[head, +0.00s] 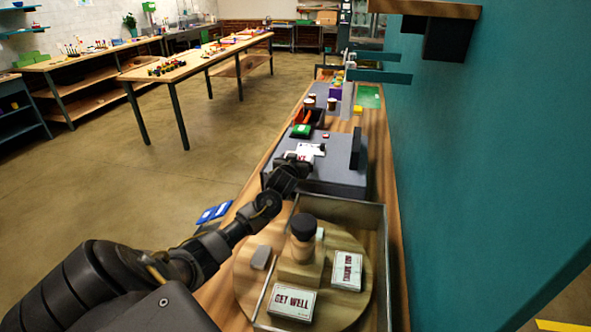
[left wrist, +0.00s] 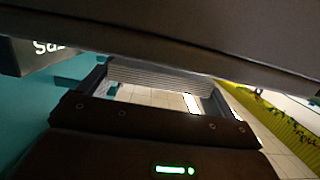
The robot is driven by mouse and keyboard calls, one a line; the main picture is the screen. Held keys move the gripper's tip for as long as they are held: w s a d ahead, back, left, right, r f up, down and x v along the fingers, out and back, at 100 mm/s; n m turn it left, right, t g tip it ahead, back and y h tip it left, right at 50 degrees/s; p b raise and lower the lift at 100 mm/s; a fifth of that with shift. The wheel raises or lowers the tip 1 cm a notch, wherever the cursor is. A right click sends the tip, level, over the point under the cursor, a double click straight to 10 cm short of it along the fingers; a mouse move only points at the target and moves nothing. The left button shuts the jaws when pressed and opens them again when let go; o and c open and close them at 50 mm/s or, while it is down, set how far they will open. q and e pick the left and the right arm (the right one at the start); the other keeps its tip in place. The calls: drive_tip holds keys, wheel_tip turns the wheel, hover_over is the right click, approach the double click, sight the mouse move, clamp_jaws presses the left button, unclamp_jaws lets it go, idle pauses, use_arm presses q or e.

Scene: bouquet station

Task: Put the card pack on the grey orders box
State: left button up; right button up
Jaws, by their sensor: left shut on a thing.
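My left gripper (head: 297,163) is over the near left part of the grey orders box (head: 338,166). It is shut on a white card pack (head: 311,149), which is partly hidden by the gripper in the head view. In the left wrist view the pack (left wrist: 160,76) shows its layered edge between the two fingers. Part of a grey box with pale lettering (left wrist: 48,47) is at the upper left there. I cannot tell whether the pack touches the box top. My right gripper is in neither view.
A round wooden turntable (head: 248,290) in front bears a "GET WELL" pack (head: 292,303), a "THANK YOU" pack (head: 346,271) and a dark-topped wooden piece (head: 302,240). A green item (head: 301,131) lies beyond the held pack. A teal wall (head: 480,180) bounds the right side.

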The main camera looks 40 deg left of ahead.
use_arm(q)
drive_tip(key=shift+f, duration=0.75)
drive_tip(key=shift+s+r, duration=0.1)
drive_tip(key=shift+r, duration=0.05)
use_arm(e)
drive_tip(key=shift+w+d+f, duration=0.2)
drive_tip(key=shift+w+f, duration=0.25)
use_arm(q)
drive_tip(key=shift+f, duration=0.2)
drive_tip(key=o, duration=0.8)
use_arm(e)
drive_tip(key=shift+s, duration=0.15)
use_arm(q)
drive_tip(key=shift+r, duration=0.15)
drive_tip(key=shift+b+v, duration=1.05)
drive_tip(key=shift+v, duration=2.75)
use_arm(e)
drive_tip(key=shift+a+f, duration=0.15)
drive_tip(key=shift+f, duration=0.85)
